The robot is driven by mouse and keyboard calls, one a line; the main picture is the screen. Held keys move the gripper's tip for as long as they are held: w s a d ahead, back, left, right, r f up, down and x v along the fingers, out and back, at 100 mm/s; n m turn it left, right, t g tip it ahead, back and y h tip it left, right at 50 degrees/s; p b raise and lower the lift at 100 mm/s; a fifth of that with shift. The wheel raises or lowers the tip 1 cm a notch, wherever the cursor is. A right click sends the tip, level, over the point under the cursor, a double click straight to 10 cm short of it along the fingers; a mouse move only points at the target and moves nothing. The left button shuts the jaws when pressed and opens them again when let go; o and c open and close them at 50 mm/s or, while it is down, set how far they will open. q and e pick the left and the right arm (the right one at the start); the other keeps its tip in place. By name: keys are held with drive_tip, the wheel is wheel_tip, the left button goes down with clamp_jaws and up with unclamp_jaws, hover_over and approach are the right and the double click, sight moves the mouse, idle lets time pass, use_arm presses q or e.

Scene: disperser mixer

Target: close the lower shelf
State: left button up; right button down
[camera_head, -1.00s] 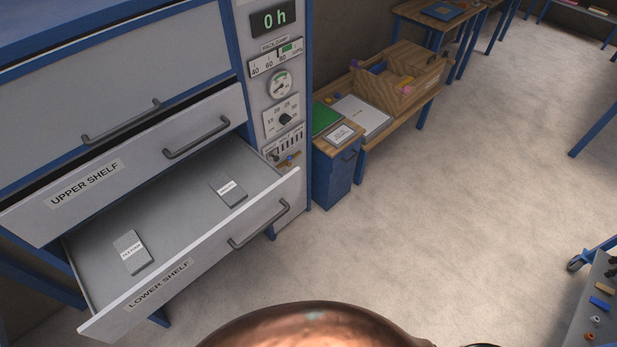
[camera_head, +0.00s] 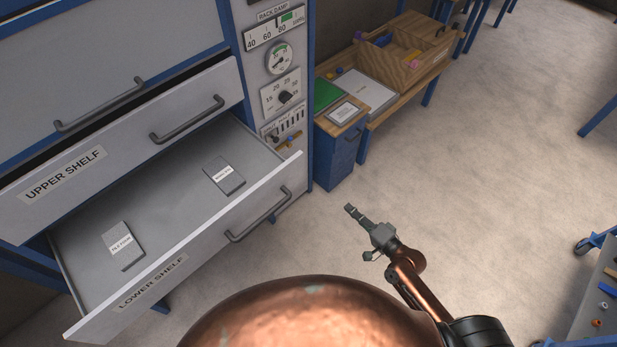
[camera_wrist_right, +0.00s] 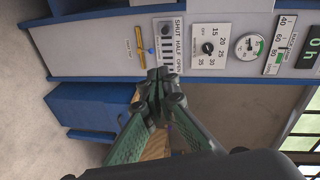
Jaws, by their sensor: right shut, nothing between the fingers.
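The lower shelf (camera_head: 205,262) is a grey drawer pulled well out of the cabinet, with a dark bar handle (camera_head: 258,215) on its front. Two grey labelled blocks lie inside, one near the front left (camera_head: 124,246) and one further back (camera_head: 224,176). My right gripper (camera_head: 350,209) is shut and empty, above the floor to the right of the drawer front and apart from it. In the right wrist view the shut fingers (camera_wrist_right: 165,76) show before the cabinet's control panel (camera_wrist_right: 200,50). My left gripper is not in view.
The upper shelf (camera_head: 120,150) above is also partly out. A blue cabinet (camera_head: 338,155) and a wooden bench with a wooden box (camera_head: 405,50) stand beyond the panel. A grey cart (camera_head: 600,290) is at the right. The floor between is clear.

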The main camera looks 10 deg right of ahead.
drive_tip(key=s+a+r+y, duration=0.1)
drive_tip(key=a+r, duration=0.2)
drive_tip(key=r, duration=0.2)
drive_tip(key=a+r+y, duration=0.2)
drive_tip(key=a+r, duration=0.1)
drive_tip(key=r, duration=0.2)
approach(301, 170)
drive_tip(key=shift+m+t, duration=0.4)
drive_tip(key=x, duration=0.4)
drive_tip(key=f+p+x, duration=0.1)
drive_tip(key=x, duration=0.1)
drive_tip(key=shift+w+a, duration=0.25)
drive_tip(key=shift+w, duration=0.05)
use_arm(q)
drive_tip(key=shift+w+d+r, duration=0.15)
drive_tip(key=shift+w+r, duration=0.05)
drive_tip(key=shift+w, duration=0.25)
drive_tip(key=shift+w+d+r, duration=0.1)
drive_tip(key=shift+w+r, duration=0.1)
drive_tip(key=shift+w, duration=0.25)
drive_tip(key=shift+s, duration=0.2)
